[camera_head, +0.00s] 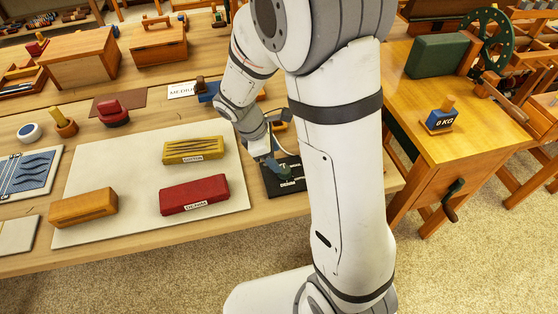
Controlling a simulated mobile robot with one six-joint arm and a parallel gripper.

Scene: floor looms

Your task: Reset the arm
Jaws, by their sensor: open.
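My white arm (335,180) rises through the middle of the view and bends down to the left. My gripper (266,160) is open and points down over a black board (289,190) with a small white label, at the right of the pale mat. A blue-grey shape is close under the fingers on the board; I cannot tell whether they touch it. The fingertips are small and partly hidden by the wrist, and my arm covers the board's right part.
On the pale mat (120,215) lie a yellow box labelled COTTON (194,150), a red box labelled DENIM (194,195) and a brown block (83,208). A blue 0 KG weight (439,121) and a green block (436,55) stand on the right-hand table. Carpet (480,265) lies clear in front.

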